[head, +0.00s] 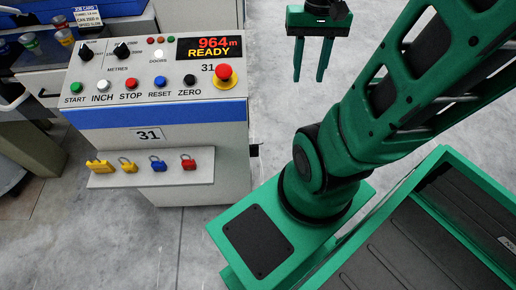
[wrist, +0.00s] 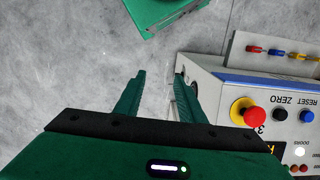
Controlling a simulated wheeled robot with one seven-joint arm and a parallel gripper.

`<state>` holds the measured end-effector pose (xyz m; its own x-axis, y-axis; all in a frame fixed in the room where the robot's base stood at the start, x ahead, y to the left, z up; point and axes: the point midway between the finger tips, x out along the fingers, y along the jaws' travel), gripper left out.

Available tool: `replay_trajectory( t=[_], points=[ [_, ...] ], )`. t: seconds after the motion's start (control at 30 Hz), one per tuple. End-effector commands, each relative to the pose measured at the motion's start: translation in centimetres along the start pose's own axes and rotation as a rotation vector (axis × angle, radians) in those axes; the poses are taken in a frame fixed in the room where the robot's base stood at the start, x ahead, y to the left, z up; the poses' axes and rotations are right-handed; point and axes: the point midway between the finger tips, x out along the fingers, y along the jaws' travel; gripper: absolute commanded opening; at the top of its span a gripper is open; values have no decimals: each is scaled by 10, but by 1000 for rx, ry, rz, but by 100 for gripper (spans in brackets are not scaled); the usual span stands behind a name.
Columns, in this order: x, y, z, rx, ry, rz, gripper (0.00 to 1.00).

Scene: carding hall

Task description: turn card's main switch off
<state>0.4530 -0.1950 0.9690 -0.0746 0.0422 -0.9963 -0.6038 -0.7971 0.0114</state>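The card's control cabinet (head: 160,110) stands at left in the head view, its display reading 964m READY; its panel also shows at right in the wrist view (wrist: 230,80). No switch is readably labelled as the main switch. A small dark part (head: 254,150) sticks out from the cabinet's right side, too small to identify. Two black rotary knobs (head: 121,50) and a red emergency button on yellow (head: 224,74) are on the panel. My gripper (head: 309,76) is open and empty, pointing down right of the cabinet. In the wrist view its right finger (wrist: 180,90) overlaps the cabinet's side.
A row of push buttons (head: 131,84) runs along the panel. A shelf (head: 150,176) below holds several coloured padlocks (head: 189,162). Another machine with cans and a card sign (head: 88,17) is at the upper left. Grey floor (head: 270,110) is clear between cabinet and arm.

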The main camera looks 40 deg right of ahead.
Motion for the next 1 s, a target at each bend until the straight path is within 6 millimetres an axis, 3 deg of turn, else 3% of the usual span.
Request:
replay_trajectory(
  t=[0.27,0.47,0.7,1.0],
  points=[
    [26,-5,-63,136,-137,-7,36],
    [59,-4,-105,227,-238,-35,36],
    [112,3,-148,335,-366,-94,36],
    [193,15,-186,470,-530,-207,36]
  ],
)
